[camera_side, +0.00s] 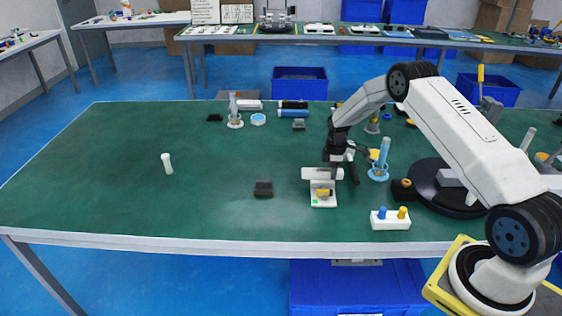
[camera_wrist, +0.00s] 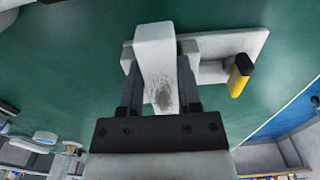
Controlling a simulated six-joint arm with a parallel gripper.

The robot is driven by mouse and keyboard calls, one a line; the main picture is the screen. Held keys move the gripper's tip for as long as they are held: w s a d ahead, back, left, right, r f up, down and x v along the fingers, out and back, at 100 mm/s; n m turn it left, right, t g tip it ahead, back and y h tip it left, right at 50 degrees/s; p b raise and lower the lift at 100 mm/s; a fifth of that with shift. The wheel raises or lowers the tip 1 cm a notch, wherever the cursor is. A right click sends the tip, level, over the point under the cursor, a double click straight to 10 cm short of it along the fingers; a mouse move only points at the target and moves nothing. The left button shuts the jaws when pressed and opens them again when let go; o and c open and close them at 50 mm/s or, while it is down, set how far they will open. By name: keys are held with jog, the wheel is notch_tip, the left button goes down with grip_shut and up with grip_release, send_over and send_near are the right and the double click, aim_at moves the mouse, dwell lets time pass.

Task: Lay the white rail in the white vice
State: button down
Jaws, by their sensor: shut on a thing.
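The white rail (camera_side: 318,173) lies level across the top of the white vice (camera_side: 323,202) in the side view. My gripper (camera_side: 345,168) is shut on the rail near its right end. In the wrist view the rail (camera_wrist: 155,55) sits between my two fingers (camera_wrist: 158,90) and covers part of the vice (camera_wrist: 222,45). The vice's yellow handle (camera_wrist: 240,76) sticks out to the right there. I cannot tell whether the rail rests in the vice jaws or is held just above them.
A dark block (camera_side: 263,188) lies left of the vice. A white block with blue and yellow pegs (camera_side: 390,218) is at the front right. A blue cylinder on a stand (camera_side: 382,158) stands close to the right of my gripper. The green table's left side is mostly clear.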

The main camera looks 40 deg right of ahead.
jog(key=shift+s+a+f, duration=0.1)
jog(key=shift+s+f, duration=0.1)
jog(key=shift+f, duration=0.6)
jog(key=shift+c, duration=1.1)
grip_release()
jog(key=shift+r, duration=0.15)
jog(key=shift+w+r, duration=0.2)
jog(key=shift+r, duration=4.35)
